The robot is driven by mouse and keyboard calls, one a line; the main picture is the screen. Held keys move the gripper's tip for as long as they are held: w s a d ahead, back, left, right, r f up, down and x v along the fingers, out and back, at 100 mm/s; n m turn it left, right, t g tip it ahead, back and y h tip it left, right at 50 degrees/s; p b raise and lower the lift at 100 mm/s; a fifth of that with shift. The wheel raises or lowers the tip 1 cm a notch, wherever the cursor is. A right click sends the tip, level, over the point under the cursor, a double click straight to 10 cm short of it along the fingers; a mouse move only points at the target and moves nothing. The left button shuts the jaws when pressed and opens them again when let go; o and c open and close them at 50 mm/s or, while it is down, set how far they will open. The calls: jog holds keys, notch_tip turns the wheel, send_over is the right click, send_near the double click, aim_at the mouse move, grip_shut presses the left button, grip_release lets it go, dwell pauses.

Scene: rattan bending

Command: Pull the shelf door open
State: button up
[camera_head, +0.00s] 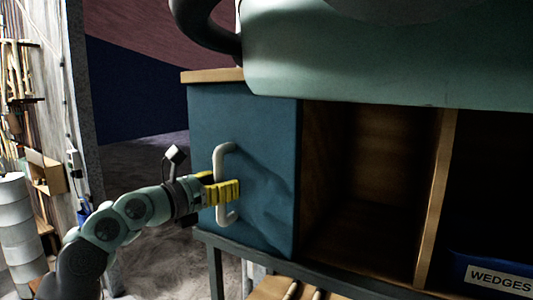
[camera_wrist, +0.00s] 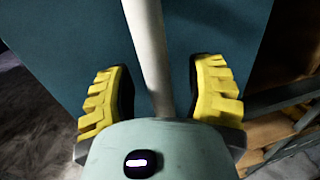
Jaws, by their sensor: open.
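The shelf door (camera_head: 265,130) is a flat blue panel on the left end of the wooden shelf unit, and it looks shut. It carries a white vertical bar handle (camera_head: 219,160). My gripper (camera_head: 222,190) is at the handle's lower half, with its yellow ridged fingers pointing at the door. In the wrist view the white handle (camera_wrist: 147,50) runs between the two yellow fingers (camera_wrist: 160,95), with a gap on each side. The gripper is open around the handle and does not clamp it. The blue door (camera_wrist: 80,40) fills the background there.
Right of the door are open wooden compartments (camera_head: 365,190), one holding a blue bin labelled WEDGES (camera_head: 495,277). A large pale green rounded body (camera_head: 390,60) hangs over the shelf top. Stacked white cylinders (camera_head: 18,230) stand at far left. Floor left of the door looks clear.

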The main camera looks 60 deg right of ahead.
jog(key=shift+w, duration=0.1)
grip_shut()
dwell(0.4)
